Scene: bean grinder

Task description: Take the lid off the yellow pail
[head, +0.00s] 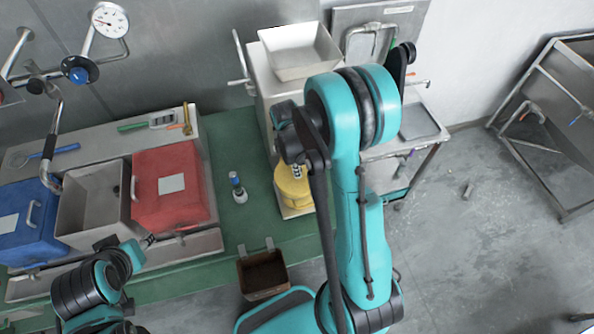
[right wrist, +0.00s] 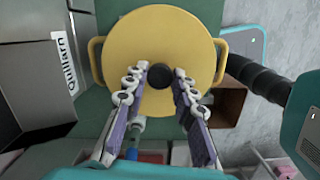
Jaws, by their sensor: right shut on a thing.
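The yellow pail (head: 293,199) stands at the foot of the grey machine, partly hidden by my right arm in the head view. In the right wrist view its round yellow lid (right wrist: 160,30) is seen from above, with a black knob (right wrist: 160,76) in the middle and a pail handle (right wrist: 95,62) at the side. My right gripper (right wrist: 160,74) is over the lid, its two fingers shut on the knob. I cannot tell whether the lid sits on the rim or is slightly raised. My left gripper (head: 148,241) is small by the red bin, its jaws unclear.
The grey machine (head: 262,95) with a hopper (head: 300,52) stands right behind the pail. A brown open box (head: 263,273) is in front of it, and a small bottle (head: 237,187) to the left. Red (head: 170,207) and blue (head: 28,225) lidded bins stand further left.

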